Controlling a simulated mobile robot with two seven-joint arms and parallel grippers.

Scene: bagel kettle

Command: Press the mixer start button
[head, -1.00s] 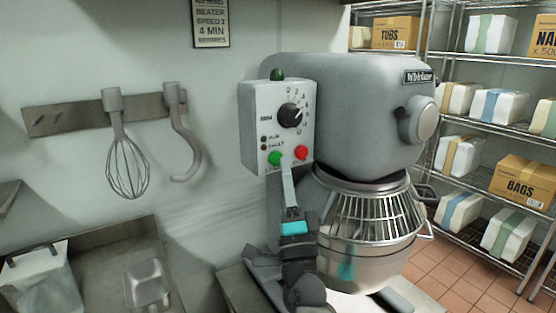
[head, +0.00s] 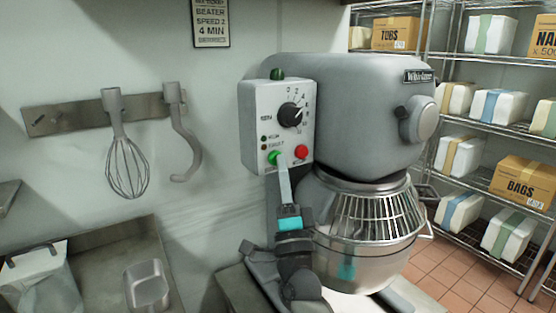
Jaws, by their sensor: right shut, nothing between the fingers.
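The grey mixer (head: 345,110) stands in the middle of the head view. A white control panel (head: 262,110) on its side carries a black dial (head: 291,115), a green button (head: 273,158) and a red button (head: 301,152). My right gripper (head: 283,163) is shut and empty, pointing up at the panel. Its fingertips are at the right edge of the green button and cover a little of it; I cannot tell whether they touch it. The steel bowl (head: 345,265) sits under the mixer head behind a wire guard (head: 375,217). My left gripper is not in view.
A whisk (head: 126,165) and a hook (head: 184,140) hang from a wall rack to the left. A steel counter (head: 100,245) with a metal pan (head: 147,287) is at lower left. Wire shelves (head: 480,120) with boxes stand at the right.

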